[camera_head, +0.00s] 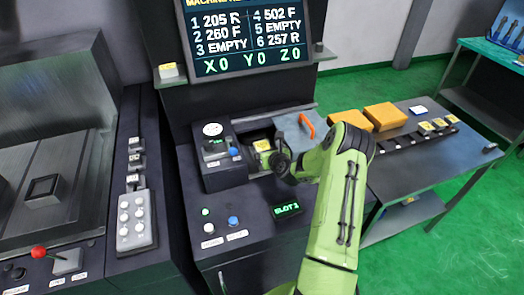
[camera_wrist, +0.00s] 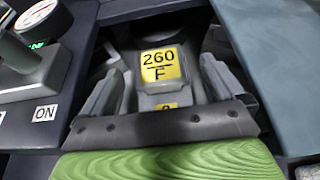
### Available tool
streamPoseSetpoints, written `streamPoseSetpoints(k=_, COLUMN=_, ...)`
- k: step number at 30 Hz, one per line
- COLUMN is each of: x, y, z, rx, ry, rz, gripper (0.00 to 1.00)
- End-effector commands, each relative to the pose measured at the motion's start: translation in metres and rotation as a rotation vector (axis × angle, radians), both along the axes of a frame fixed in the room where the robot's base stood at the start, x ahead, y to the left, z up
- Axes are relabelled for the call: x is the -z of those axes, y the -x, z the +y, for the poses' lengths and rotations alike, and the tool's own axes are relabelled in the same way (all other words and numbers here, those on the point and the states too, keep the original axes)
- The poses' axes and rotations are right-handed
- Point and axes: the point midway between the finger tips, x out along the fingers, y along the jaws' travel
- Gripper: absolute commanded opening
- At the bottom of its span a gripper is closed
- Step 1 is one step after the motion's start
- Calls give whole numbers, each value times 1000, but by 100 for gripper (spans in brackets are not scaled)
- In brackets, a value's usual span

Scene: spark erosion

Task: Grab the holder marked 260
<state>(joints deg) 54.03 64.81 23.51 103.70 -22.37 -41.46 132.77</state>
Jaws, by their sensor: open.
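The holder marked 260 F (camera_wrist: 160,65) sits in a recess of the dark machine, its yellow label facing the wrist camera. A second small yellow label below it is partly cut off. In the head view the holder's yellow top (camera_head: 262,145) shows just left of my wrist. My gripper (camera_wrist: 161,84) is open, with one grey finger on each side of the holder. I cannot tell whether either finger touches it. In the head view my gripper (camera_head: 279,160) reaches into the recess, and its fingers are mostly hidden.
A screen (camera_head: 250,35) lists 260 F at position 2. A small slot display (camera_head: 288,209) glows on the console. A control block with a gauge (camera_head: 212,130) stands close left of the recess. A raised grey cover with an orange handle (camera_head: 306,126) is close right. A side table (camera_head: 425,165) bears orange boxes.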

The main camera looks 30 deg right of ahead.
Motion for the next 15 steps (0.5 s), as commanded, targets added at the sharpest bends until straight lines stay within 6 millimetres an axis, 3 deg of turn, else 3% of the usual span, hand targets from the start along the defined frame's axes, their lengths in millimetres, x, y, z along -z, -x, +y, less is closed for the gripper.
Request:
streamPoseSetpoints(k=7, x=17, y=-38, z=-7, rx=-3, ry=1, rz=0, gripper=96)
streamPoseSetpoints(k=15, x=19, y=-44, z=-10, rx=-2, ry=-1, rz=1, gripper=96)
